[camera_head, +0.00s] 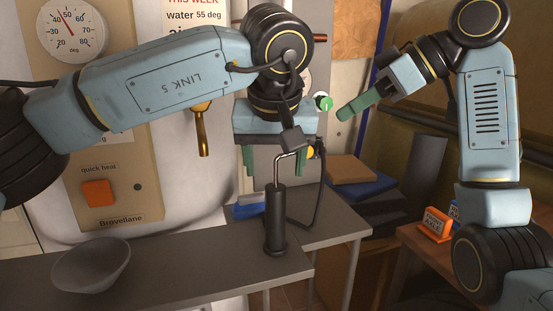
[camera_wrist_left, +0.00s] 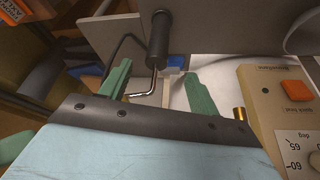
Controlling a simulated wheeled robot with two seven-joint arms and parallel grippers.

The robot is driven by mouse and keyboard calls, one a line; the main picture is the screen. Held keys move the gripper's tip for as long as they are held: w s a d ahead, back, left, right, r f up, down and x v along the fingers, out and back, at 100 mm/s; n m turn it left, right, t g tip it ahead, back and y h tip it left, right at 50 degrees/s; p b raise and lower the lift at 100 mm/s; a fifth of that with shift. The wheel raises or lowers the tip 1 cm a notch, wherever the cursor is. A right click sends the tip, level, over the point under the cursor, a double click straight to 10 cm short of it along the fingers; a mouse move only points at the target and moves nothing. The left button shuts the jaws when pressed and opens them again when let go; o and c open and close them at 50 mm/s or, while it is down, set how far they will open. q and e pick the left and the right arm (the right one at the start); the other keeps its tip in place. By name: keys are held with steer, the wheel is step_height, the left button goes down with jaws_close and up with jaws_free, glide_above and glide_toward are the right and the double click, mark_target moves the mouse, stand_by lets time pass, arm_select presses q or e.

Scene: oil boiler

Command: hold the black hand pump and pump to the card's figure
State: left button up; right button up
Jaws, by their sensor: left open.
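The black hand pump (camera_head: 275,220) stands upright on the grey bench, with a bent metal rod at its top and a black hose beside it. It also shows in the left wrist view (camera_wrist_left: 159,38). My left gripper (camera_head: 277,166) is open above the pump. In the left wrist view its green fingers (camera_wrist_left: 157,82) stand apart, with the metal rod (camera_wrist_left: 151,83) between them in the picture; I cannot tell whether they touch it. The card (camera_head: 193,14) reads "THIS WEEK water 55 deg"; my left arm covers its lower lines. My right gripper (camera_head: 345,113) is raised, away from the pump; its finger gap is unclear.
A round deg dial (camera_head: 70,28) and an orange quick heat button (camera_head: 98,192) are on the boiler at left. A grey bowl (camera_head: 91,264) sits on the front bench. An orange block (camera_head: 436,223) stands at right.

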mark_target(275, 200)
arm_select(q)
steer(key=x, duration=1.2)
steer(key=shift+f, duration=0.3)
steer(key=c, duration=1.2)
